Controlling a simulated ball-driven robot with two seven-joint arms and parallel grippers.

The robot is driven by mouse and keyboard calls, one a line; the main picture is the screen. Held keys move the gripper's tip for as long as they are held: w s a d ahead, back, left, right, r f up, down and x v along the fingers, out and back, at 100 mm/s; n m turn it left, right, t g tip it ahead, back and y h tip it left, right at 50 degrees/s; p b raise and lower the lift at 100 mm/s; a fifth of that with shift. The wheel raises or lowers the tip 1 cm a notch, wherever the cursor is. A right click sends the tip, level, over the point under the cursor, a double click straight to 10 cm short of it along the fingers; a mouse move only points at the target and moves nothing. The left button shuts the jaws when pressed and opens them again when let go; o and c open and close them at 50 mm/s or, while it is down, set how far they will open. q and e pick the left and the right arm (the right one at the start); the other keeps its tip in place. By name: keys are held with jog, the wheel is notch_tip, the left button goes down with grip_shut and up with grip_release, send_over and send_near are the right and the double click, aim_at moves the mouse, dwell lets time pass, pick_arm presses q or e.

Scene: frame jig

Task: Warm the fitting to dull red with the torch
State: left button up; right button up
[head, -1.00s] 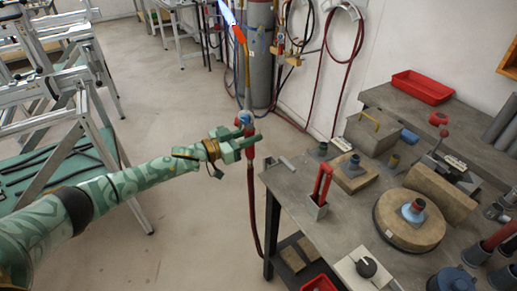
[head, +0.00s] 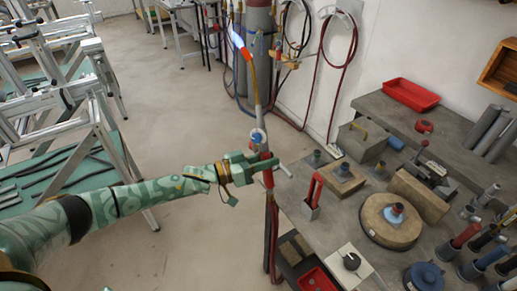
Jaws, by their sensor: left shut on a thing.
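My left gripper (head: 262,166) is shut on the torch (head: 258,110), around its red handle. The torch stands upright beside the workbench's left edge. Its thin tube points up, and a blue-white flame (head: 237,38) comes from the orange-red nozzle, aimed up and away from the bench. Similar small fittings stand nearby, one on a square brick (head: 343,185). Which one is meant is not clear. My right gripper is not in view.
Hoses and cylinders stand behind the torch. Floor left of the bench is clear.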

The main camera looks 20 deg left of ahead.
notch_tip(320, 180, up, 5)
jog(key=p, duration=0.4)
pick_arm(q)
jog(key=s+d+r+n+g+h, duration=0.2)
jog(key=s+d+r+h, duration=0.1)
jog(key=s+d, duration=0.65)
jog(key=s+d+r+n+g+h, duration=0.2)
jog(key=s+d+r, duration=0.1)
jog(key=s+d, duration=0.6)
jog(key=s+d+f+n+h+b, duration=0.2)
jog(key=s+d+n+b, duration=0.15)
jog(key=s+d, duration=0.55)
jog(key=s+d+f+n+h+b, duration=0.15)
jog(key=s+d+b, duration=0.4)
jog(key=d, duration=0.55)
jog(key=w+d+f+b, duration=0.2)
jog(key=w+f+b, duration=0.4)
jog(key=f+b, duration=0.2)
jog(key=shift+w+d+g+b, duration=0.2)
jog(key=shift+d+g+b, duration=0.15)
jog(key=shift+d+g, duration=0.05)
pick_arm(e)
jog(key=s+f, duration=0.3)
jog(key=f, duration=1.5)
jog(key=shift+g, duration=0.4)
